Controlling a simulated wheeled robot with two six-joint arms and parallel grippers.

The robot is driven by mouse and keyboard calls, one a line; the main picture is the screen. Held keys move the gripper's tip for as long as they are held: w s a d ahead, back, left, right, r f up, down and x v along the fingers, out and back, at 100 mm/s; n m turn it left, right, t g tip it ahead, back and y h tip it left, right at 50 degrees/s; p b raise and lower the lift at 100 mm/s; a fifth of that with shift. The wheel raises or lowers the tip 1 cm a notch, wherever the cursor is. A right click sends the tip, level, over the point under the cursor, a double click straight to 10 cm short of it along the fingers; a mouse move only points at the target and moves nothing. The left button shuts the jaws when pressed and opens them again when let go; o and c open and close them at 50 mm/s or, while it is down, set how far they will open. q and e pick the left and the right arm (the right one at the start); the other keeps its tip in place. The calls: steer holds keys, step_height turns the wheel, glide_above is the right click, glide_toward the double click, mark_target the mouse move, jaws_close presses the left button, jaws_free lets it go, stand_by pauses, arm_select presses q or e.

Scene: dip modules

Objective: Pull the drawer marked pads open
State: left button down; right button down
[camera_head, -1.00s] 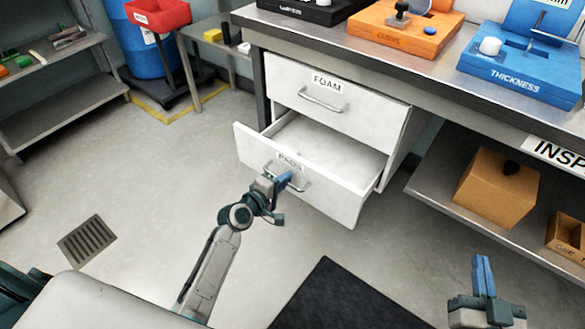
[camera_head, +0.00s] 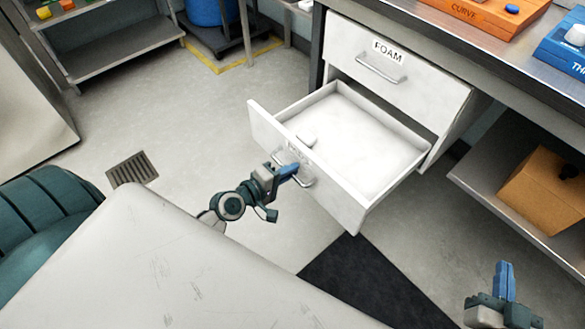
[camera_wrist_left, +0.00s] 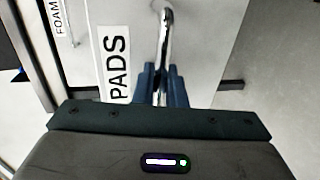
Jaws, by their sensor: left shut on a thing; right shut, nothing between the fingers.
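The white lower drawer (camera_head: 350,205) is pulled well out of the cabinet under the bench, and its inside shows. Its label is mostly hidden in the head view, but reads PADS in the left wrist view (camera_wrist_left: 117,62). My left gripper (camera_head: 291,171) is shut on the drawer's metal handle (camera_head: 306,182); the handle also shows between the blue fingers in the left wrist view (camera_wrist_left: 167,40). My right gripper (camera_head: 504,285) is shut and empty at the lower right, away from the drawer.
The closed FOAM drawer (camera_head: 388,75) sits above. A lower shelf (camera_head: 480,180) with a cardboard box (camera_head: 545,190) is at the right. A dark mat (camera_head: 365,280) and a floor drain (camera_head: 132,169) lie on the floor. Open floor lies left of the drawer.

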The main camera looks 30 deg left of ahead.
arm_select(q)
steer(key=c, duration=1.6)
jaws_free()
